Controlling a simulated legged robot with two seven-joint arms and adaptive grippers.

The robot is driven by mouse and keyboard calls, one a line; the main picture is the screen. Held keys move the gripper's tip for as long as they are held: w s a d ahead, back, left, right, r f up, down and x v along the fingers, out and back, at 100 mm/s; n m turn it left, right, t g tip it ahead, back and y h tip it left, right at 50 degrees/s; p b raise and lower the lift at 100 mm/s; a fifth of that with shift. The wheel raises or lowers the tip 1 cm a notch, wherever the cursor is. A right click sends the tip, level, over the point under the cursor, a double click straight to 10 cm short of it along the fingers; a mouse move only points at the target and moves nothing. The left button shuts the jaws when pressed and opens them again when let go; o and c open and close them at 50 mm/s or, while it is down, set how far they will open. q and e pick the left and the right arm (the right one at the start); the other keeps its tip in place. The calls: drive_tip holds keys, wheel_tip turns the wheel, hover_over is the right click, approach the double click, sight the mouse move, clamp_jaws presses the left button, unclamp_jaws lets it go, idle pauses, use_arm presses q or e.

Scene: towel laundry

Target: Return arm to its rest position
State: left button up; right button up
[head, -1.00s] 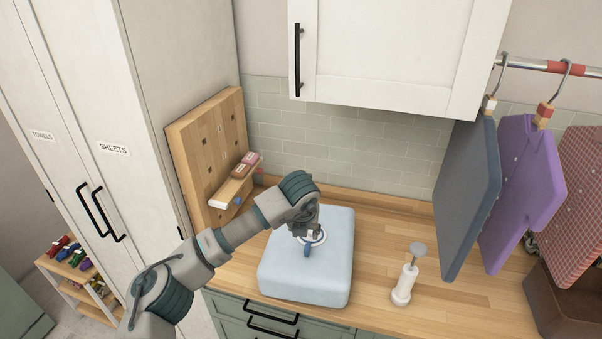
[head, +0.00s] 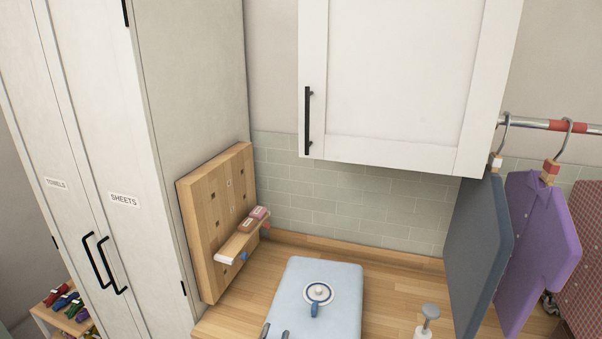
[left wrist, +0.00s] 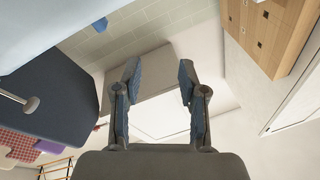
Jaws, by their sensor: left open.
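My left gripper (head: 277,333) shows only as dark fingertips at the bottom edge of the head view, by the near left corner of the light blue padded block (head: 340,283). In the left wrist view my left gripper (left wrist: 158,78) is open, with nothing between its fingers. The block lies on the wooden counter (head: 396,275), with a round white disc (head: 326,291) and a blue tab (head: 314,310) on top. The rest of my left arm is out of the head view. My right gripper is in neither view.
A wooden pegboard (head: 213,205) with a small ledge stands left of the block. A white wall cabinet (head: 400,90) hangs above. A white, grey-topped plunger (head: 430,311) stands right. Garments (head: 480,245) hang from a rail at right. A tall cabinet (head: 95,150) stands left.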

use_arm(q)
drive_tip(key=s+a+f+n+g+y, duration=0.45)
drive_tip(key=a+f, duration=0.25)
drive_tip(key=f, duration=0.5)
drive_tip(key=s+a+f+g, duration=0.3)
drive_tip(key=s+f+g, duration=0.15)
drive_tip(key=s, duration=0.45)
drive_tip(key=s+a+f+g, duration=0.2)
drive_tip(key=s+f+g, duration=0.3)
drive_tip(key=s, duration=0.5)
drive_tip(key=s+a+f+g, duration=0.3)
drive_tip(key=s+f, duration=0.4)
drive_tip(key=s, duration=0.2)
wheel_tip(320, 180, down, 24)
drive_tip(key=s+a+f+g, duration=0.2)
drive_tip(key=s+f, duration=1.5)
drive_tip(key=s, duration=0.1)
drive_tip(key=shift+f, duration=0.2)
